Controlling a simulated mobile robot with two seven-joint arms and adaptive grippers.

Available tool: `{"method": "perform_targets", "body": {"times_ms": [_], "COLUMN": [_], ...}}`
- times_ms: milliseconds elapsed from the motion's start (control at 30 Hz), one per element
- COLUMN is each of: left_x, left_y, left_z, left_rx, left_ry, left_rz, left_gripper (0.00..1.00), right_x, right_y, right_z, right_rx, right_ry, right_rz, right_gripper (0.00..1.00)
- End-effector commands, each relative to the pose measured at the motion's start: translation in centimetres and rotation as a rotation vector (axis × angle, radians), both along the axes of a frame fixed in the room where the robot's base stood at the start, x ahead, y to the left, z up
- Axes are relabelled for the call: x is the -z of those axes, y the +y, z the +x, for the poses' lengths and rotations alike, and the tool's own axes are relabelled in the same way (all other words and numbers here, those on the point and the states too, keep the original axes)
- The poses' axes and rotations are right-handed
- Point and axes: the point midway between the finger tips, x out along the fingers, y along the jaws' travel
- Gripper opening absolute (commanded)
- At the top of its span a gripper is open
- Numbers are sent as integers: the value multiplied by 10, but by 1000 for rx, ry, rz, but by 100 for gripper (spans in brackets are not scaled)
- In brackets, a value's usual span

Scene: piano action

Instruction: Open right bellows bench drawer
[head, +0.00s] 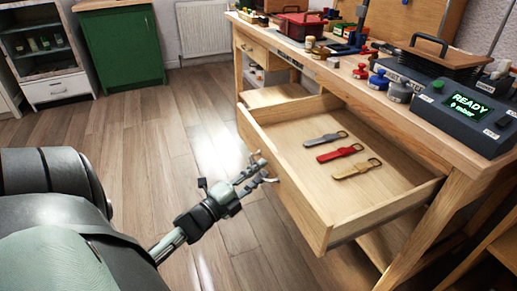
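The bench drawer (285,210) is pulled well out of the wooden workbench (455,155), toward my side. Its inside shows, with a grey, a red (340,153) and a tan strap-like item lying flat on its floor. The drawer's metal handle (257,160) is on its front panel. My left gripper (257,174) is at the drawer front, with its fingertips at the handle. The fingers are small and overlap the handle, so I cannot tell whether they grip it. My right gripper is out of view.
A control box with a green "READY" display (466,104), a red toolbox (300,25) and small tools crowd the bench top. A smaller drawer (251,46) is farther left. A green cabinet (124,48) stands at the back. The wooden floor between is clear.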

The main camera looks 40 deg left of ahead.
Motion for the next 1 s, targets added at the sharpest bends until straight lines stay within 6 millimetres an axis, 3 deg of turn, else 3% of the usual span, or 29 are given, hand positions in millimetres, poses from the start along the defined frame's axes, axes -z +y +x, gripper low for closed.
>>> {"method": "perform_targets", "body": {"times_ms": [267,700,1000], "left_x": [2,9,10], "left_y": [0,0,0], "left_z": [-11,-97,-120], "left_rx": [-1,-2,0], "left_ry": [3,3,0], "left_rz": [-1,0,0], "left_gripper": [30,30,30], "right_x": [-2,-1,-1], "right_y": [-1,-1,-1], "right_z": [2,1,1], "right_rx": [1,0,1], "right_ry": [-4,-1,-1], "right_rz": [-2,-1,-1], "right_gripper": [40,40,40]}}
